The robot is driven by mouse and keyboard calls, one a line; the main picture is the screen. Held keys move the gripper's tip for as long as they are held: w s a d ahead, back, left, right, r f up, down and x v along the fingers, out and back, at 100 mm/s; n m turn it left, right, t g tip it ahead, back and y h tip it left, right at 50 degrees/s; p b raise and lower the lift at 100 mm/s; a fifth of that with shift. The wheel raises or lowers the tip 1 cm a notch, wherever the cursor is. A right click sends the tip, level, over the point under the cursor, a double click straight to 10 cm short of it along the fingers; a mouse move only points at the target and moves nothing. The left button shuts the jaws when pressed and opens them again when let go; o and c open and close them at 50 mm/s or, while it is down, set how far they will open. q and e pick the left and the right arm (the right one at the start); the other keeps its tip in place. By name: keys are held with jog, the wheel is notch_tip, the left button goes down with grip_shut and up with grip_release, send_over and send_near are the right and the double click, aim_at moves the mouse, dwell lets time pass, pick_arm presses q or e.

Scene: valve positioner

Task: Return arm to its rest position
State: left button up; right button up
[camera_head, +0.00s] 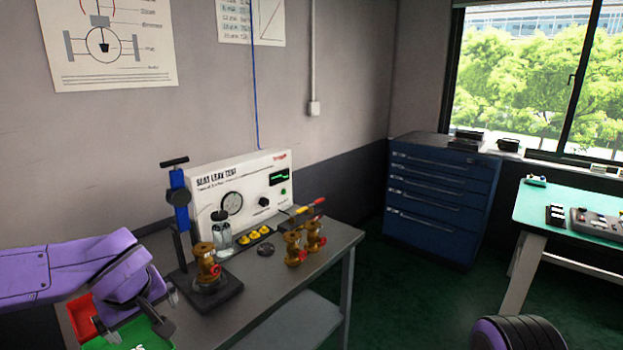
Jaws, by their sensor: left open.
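My left arm comes in from the left in purple. Its gripper (170,312) is open, with nothing visible between its fingers. It is at the near left end of the grey bench (262,304), over the red bin (82,314) and green bin (128,335). A brass valve (207,266) stands upright on the dark base of the blue clamp stand (181,208), to the right of the gripper and apart from it. A purple and black rounded part of my right arm (517,333) shows at the bottom right. Its gripper is not in view.
A white seat leak test panel (240,192) stands at the bench's back. Two brass valves (304,244) and screwdrivers (303,211) are at its right end. A blue drawer cabinet (440,200) is in the corner. A green-topped table (545,206) stands right, with open floor between.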

pick_arm(q)
notch_tip(320, 180, down, 17)
jog(key=s+a+n+t+y, duration=0.2)
jog(key=n+t+y, duration=0.1)
jog(key=n+t, duration=0.1)
jog(key=s+d+f+m+g+h, duration=0.1)
jog(key=s+f+m+g, duration=0.1)
jog(key=s+f, duration=0.8)
jog(key=s+d+f+m+g+h, duration=0.1)
jog(key=s+f+m+g, duration=0.2)
jog(key=s+f, duration=0.7)
jog(key=s+m, duration=0.1)
jog(key=s, duration=0.4)
jog(key=shift+s+f+m, duration=0.25)
jog(key=shift+s+m, duration=0.15)
